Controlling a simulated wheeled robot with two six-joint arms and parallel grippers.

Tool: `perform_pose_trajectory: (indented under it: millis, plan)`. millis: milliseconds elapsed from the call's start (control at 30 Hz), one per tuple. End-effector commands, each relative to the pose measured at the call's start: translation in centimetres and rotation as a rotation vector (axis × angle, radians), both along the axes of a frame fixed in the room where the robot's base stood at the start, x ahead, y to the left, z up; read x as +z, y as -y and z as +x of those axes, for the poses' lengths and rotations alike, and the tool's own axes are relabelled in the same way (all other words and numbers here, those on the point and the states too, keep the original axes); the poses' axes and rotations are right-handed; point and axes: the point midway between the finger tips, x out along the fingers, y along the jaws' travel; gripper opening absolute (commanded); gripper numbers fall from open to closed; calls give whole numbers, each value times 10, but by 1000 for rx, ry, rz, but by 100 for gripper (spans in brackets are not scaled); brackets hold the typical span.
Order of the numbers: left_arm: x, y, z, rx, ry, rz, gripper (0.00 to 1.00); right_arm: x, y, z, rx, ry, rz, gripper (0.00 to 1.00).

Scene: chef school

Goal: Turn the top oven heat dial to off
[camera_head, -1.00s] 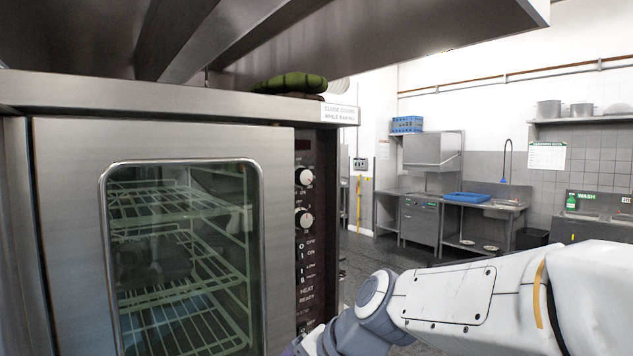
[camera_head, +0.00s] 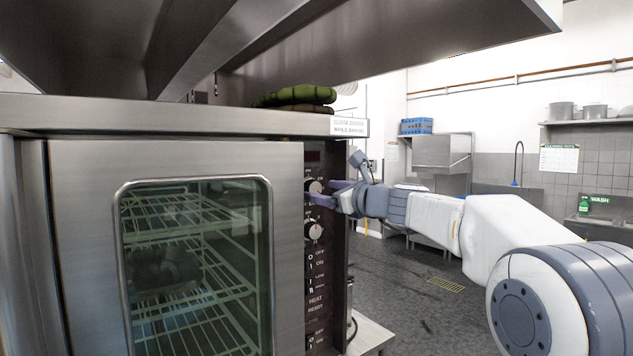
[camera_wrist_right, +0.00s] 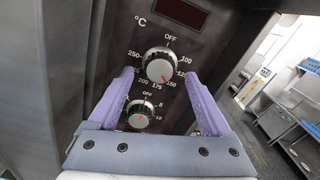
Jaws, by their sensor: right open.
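The top oven heat dial (camera_wrist_right: 159,65) is a round silver knob with a red mark, on the dark control panel (camera_head: 318,265). In the right wrist view its red mark points down and right, near 150, and OFF is printed above it. In the head view the dial (camera_head: 313,186) is partly covered by my gripper. My right gripper (camera_head: 322,193) is at the panel; in the wrist view its purple fingers (camera_wrist_right: 160,88) stand open on either side of the dial, with no clear grip on it. My left gripper is not in view.
A second, lower dial (camera_wrist_right: 140,115) sits just below, partly between the fingers; it also shows in the head view (camera_head: 313,230). The glass oven door (camera_head: 195,260) is shut at the left. A steel hood (camera_head: 400,40) hangs above. Open floor lies at the right.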

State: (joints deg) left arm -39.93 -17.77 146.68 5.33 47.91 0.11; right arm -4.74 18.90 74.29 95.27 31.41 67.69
Motion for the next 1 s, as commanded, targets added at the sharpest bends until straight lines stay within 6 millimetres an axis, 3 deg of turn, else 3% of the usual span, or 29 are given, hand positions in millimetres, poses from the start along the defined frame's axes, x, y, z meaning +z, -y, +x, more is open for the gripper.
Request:
perform_pose_trajectory:
  millis: [200,567,700,767,1000]
  plan:
    - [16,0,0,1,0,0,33,2,-16,21,1,0,0,83]
    - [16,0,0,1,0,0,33,0,-18,25,0,1,-1,83]
    - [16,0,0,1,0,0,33,0,-18,24,0,1,-1,29]
    - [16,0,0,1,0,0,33,0,-18,24,0,1,-2,11]
    - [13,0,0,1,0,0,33,-1,-18,24,0,14,-19,11]
